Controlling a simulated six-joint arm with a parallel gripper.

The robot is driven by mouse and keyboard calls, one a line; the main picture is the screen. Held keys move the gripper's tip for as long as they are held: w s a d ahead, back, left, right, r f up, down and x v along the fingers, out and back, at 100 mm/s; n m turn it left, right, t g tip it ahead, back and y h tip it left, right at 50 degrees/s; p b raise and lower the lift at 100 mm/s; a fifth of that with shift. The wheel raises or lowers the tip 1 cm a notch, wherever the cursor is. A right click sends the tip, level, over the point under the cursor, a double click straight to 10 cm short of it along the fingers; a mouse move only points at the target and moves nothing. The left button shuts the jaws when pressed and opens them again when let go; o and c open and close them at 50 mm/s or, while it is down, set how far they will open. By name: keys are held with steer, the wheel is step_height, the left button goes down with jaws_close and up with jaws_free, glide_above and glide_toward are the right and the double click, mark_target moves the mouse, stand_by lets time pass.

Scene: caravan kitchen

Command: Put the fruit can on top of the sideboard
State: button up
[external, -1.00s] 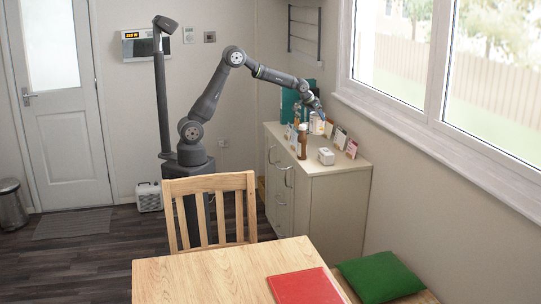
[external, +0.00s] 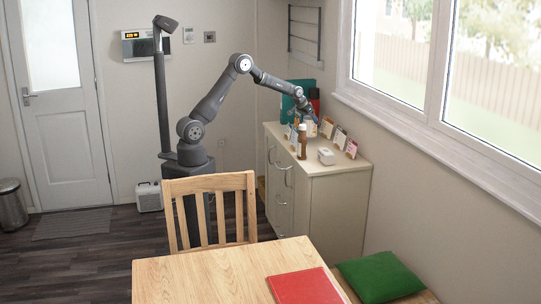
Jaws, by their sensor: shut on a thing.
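The sideboard (external: 338,170) stands against the wall under the window, with a pale top and a front of drawers and doors with handles. My gripper (external: 308,118) is low over the back part of the sideboard top and is shut on the fruit can (external: 311,129). The can is small and pale here, and my gripper partly hides it. It is at about the height of the sideboard top; I cannot tell whether it touches the surface.
A brown bottle (external: 302,142) stands in front of the can. A teal board (external: 300,92) and a red and black object (external: 314,97) are behind. The front right corner of the top is clear.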

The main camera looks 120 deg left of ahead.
mark_target(310, 124)
steer(key=shift+f, duration=1.9)
steer(key=o, duration=1.9)
steer(key=shift+f, duration=0.25)
steer(key=shift+o, duration=0.2)
steer(key=shift+r, duration=0.1)
steer(key=shift+r, duration=0.25)
steer(key=v, duration=1.1)
steer(key=shift+s+d+r, duration=0.2)
steer(key=shift+r, duration=0.05)
steer(key=shift+f, duration=0.1)
steer(key=x, duration=1.1)
steer(key=shift+w+a+f, duration=0.2)
steer(key=shift+f, duration=0.1)
